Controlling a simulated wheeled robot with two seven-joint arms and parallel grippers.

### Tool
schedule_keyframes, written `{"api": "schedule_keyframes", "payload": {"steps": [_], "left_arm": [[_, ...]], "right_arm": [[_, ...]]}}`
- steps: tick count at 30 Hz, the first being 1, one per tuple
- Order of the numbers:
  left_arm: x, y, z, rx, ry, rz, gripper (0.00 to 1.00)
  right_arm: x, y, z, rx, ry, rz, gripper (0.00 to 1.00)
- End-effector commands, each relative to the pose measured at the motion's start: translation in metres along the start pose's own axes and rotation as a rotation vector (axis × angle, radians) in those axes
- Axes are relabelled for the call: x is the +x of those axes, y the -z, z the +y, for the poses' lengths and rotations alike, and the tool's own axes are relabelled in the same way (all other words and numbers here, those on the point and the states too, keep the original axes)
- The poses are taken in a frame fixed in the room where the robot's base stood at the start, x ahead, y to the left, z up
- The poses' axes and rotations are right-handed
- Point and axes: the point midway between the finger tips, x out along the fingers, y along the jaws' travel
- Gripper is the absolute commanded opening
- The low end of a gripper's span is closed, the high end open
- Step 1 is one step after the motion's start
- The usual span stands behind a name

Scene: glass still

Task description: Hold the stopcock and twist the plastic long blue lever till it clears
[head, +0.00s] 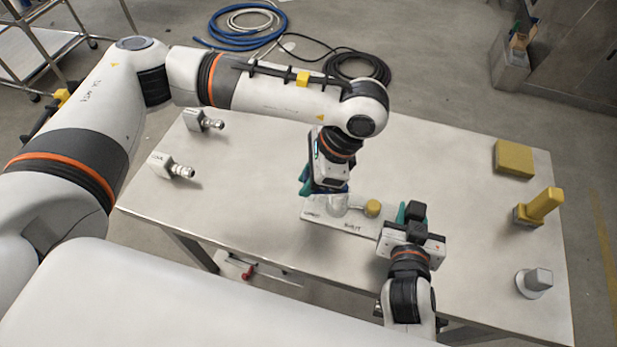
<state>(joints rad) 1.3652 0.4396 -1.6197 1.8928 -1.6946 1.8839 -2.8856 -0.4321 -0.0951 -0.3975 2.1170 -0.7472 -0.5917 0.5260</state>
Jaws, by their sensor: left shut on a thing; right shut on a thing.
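The stopcock (338,207) is a pale, glassy body on a light base plate (345,225) with small printed labels, near the middle of the table. A yellow knob (372,207) is at its right end. My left gripper (322,190) comes down from above onto the stopcock's left part and is shut. A bit of dark blue shows under it, perhaps the lever, which is otherwise hidden. My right gripper (400,212), with teal fingers, is shut at the right end, beside the yellow knob. Its exact contact is hidden.
Two pale metal fittings (204,121) (172,167) lie at the table's left. A yellow block (514,158), a yellow upright piece (541,206) and a grey knob-like piece (535,282) stand at the right. The table (460,175) is clear between.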

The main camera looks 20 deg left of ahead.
Motion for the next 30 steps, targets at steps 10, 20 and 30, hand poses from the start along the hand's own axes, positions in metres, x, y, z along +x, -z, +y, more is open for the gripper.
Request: {"api": "schedule_keyframes", "payload": {"steps": [10, 20, 30], "left_arm": [[-0.001, -0.002, -0.001, 0.004, 0.001, -0.007, 0.43], [-0.002, -0.001, -0.001, 0.001, 0.001, -0.003, 0.44], [-0.061, -0.001, -0.001, 0.001, -0.002, -0.006, 0.44]], "right_arm": [[0.000, 0.004, 0.003, 0.000, -0.006, 0.009, 0.00], [0.000, 0.004, 0.001, 0.001, -0.001, 0.009, 0.00], [0.000, 0.003, 0.000, 0.001, 0.001, 0.008, 0.00]]}}
